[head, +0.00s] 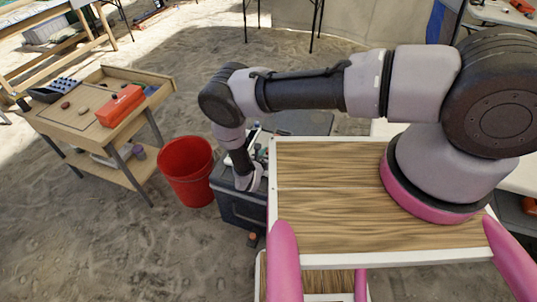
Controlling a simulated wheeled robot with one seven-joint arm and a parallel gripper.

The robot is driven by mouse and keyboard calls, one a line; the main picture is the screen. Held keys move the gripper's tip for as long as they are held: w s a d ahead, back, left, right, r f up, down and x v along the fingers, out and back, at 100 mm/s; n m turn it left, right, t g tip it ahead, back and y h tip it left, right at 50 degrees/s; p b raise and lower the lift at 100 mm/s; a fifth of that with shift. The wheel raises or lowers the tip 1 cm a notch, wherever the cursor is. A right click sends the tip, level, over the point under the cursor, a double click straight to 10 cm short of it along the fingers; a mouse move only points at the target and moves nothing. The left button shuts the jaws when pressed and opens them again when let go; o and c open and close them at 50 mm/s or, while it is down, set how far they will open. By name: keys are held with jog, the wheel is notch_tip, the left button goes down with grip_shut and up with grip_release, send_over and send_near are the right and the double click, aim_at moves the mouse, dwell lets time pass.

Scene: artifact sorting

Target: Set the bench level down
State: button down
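I cannot make out the bench level with certainty. A long orange-red block-shaped object (120,106) lies on the small wooden workbench (95,136) at the left, well apart from my arm. My gripper (248,182) points down over a dark grey bin (238,208), right of the red bucket. The gripper is small in view and its fingers are not clear. I cannot tell whether it is open, shut or holding something. Part of the bin is hidden behind my own wooden-topped base.
A red bucket (187,172) stands between the workbench and the bin. Small stones and a dark tray (54,90) lie on the workbench, with a purple cup (139,153) on its lower shelf. Open sandy ground (110,240) lies in front. Other tables stand at the back.

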jog(key=shift+f, duration=0.65)
jog(key=shift+f, duration=0.2)
jog(key=c, duration=0.6)
grip_release()
jog(key=shift+r, duration=0.1)
jog(key=shift+s+a+r, duration=0.1)
jog(key=shift+s+r, duration=0.05)
jog(key=v, duration=1.1)
jog(key=shift+s+r, duration=0.1)
jog(key=shift+s, duration=0.2)
